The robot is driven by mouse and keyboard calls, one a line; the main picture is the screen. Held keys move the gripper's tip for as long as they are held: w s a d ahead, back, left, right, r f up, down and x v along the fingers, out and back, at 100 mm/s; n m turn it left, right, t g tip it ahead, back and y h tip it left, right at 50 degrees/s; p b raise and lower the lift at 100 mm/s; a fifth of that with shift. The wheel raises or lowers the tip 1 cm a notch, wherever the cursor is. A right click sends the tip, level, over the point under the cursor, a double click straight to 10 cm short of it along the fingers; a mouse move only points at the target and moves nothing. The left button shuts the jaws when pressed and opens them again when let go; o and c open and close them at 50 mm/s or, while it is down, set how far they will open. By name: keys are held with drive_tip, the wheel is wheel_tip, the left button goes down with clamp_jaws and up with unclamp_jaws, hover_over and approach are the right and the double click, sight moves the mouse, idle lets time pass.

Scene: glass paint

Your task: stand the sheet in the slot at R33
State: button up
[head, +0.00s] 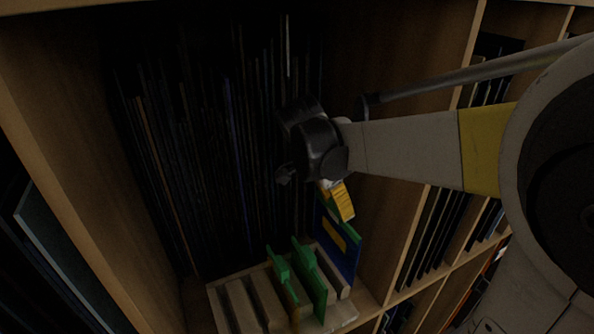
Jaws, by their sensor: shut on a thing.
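My gripper (338,202) reaches down from my dark wrist, and a yellow part of it shows at the top of a blue sheet. It is shut on this blue sheet (349,260), which has a yellow patch and a green upper edge. The sheet is roughly upright at the right end of a pale slotted wooden rack (225,306). I cannot tell whether its lower edge is inside a slot. No R33 label is readable, so I cannot tell which slot bears it.
Two green pieces (283,281) and (311,278) stand in the rack left of the blue sheet. Dark thin sheets (215,140) fill the bay behind. Wooden side walls (385,190) enclose it; more filled shelves (437,230) lie right. The rack's left part looks empty.

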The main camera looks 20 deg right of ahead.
sight(335, 225)
wheel_tip(335, 225, down, 14)
drive_tip(key=b, duration=0.9)
drive_tip(key=shift+r+b, duration=0.25)
drive_tip(key=shift+b, duration=0.05)
drive_tip(key=shift+f+b, duration=0.3)
drive_tip(key=o, duration=1.9)
drive_tip(key=shift+o, duration=0.2)
drive_tip(key=shift+r, duration=0.1)
drive_tip(key=shift+r+p, duration=2.4)
drive_tip(key=shift+r, duration=1.1)
drive_tip(key=shift+f, duration=0.1)
